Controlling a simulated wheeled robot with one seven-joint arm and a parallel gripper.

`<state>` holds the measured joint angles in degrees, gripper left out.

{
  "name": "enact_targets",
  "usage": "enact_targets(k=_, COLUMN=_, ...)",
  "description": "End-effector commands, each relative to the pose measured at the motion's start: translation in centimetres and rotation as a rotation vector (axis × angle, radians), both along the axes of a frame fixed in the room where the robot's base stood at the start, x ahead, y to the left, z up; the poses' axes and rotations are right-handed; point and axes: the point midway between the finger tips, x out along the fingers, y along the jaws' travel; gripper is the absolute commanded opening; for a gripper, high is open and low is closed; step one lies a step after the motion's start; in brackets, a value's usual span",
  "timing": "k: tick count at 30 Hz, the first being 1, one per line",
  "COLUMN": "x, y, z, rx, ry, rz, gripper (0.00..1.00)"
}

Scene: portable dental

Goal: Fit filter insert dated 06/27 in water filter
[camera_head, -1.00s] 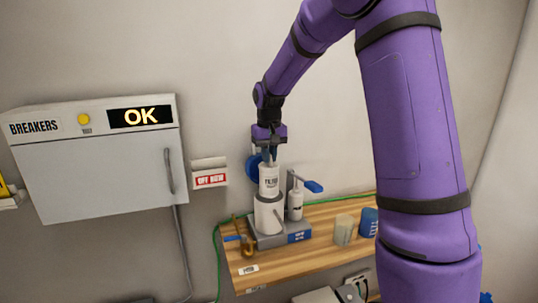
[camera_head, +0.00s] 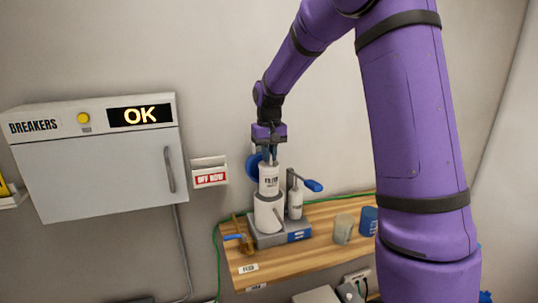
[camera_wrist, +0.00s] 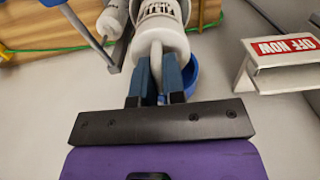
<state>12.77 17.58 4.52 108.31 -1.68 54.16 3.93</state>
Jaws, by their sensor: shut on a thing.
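My gripper (camera_head: 268,157) points down above the wooden shelf and is shut on the top stem of a white filter insert (camera_head: 268,180) with a "FILTER" label. The wrist view shows the jaws (camera_wrist: 158,85) around the insert's stem, with the insert (camera_wrist: 160,20) beyond them. The insert stands upright in line with the white cylindrical water filter housing (camera_head: 268,213), its lower end at or inside the housing's top. I cannot tell how deep it sits. The date on the label is too small to read.
A white bottle (camera_head: 295,205) and a blue-handled lever (camera_head: 312,185) stand right of the housing. A brass valve (camera_head: 246,243) is at left. Two cups, beige (camera_head: 343,229) and blue (camera_head: 369,221), stand further right. An "OFF NOW" box (camera_head: 210,172) and breaker cabinet (camera_head: 100,165) are on the wall.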

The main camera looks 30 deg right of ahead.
Motion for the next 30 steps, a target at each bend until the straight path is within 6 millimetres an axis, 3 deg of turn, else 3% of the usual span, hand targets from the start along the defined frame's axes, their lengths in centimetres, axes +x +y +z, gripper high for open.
enact_targets(k=30, x=0.0, y=0.0, z=-3.8, rx=0.000, ry=0.001, rz=0.000, gripper=0.00)
